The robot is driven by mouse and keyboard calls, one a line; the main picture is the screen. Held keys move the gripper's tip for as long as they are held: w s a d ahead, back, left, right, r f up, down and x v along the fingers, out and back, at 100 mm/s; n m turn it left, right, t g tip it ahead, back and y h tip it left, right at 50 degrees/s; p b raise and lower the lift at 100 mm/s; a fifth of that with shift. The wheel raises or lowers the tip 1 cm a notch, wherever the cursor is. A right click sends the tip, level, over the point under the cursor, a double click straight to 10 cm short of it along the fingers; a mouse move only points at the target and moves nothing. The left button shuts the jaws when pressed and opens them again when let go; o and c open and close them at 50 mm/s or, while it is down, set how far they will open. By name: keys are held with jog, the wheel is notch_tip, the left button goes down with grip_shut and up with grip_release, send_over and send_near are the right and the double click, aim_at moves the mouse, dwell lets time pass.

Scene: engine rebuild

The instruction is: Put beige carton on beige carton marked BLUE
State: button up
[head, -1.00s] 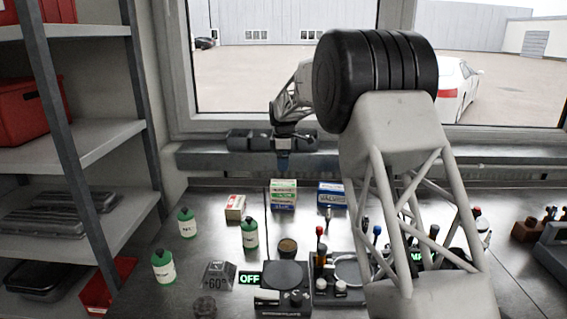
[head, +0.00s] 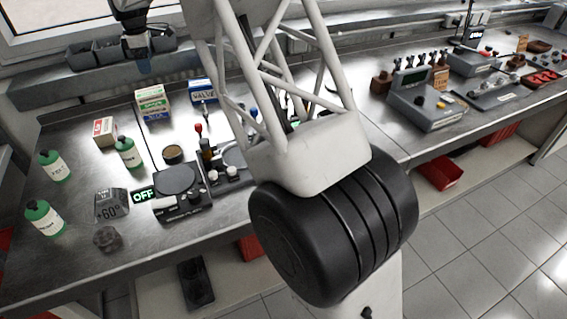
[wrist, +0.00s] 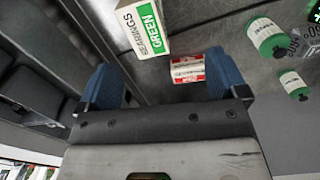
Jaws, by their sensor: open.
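A small beige carton with a red label (head: 105,131) stands alone on the bench at the left, and in the wrist view it shows between and beyond the fingers (wrist: 187,69). To its right is a stack of beige cartons (head: 152,104) with green bands above and a blue band at the bottom; the lettering is too small to read here. In the wrist view a carton marked GREEN BEARINGS (wrist: 143,27) is at the top, beyond the left finger. My gripper (head: 143,66) is open and empty above the back of the bench, its blue fingers apart (wrist: 163,82).
A blue-and-white carton (head: 202,90) stands right of the stack. Green bottles (head: 128,153) are in front of the red-labelled carton. A dark round tin (head: 172,154) and a scale-like device (head: 178,186) stand nearer. Grey bins (head: 95,52) line the back ledge.

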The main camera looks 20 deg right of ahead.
jog(key=s+d+r+m, duration=0.3)
jog(key=s+d, duration=0.1)
jog(key=s, duration=0.6)
jog(key=s+d+r+m+t, duration=0.15)
jog(key=s+d+r, duration=0.25)
jog(key=s, duration=0.5)
jog(key=s+d+r+m, duration=0.3)
jog(key=s+d+m, duration=0.1)
jog(key=s, duration=0.6)
jog(key=s+d+f+m, duration=0.2)
jog(key=s+f, duration=0.1)
jog(key=s, duration=0.8)
jog(key=s+d+f+m, duration=0.3)
jog(key=s, duration=0.9)
jog(key=s+d+f+m, duration=0.2)
jog(key=s+m, duration=0.1)
jog(key=s, duration=0.8)
jog(key=shift+s+d+f+t, duration=0.15)
jog(key=shift+f+t, duration=0.25)
jog(key=shift+t, duration=0.05)
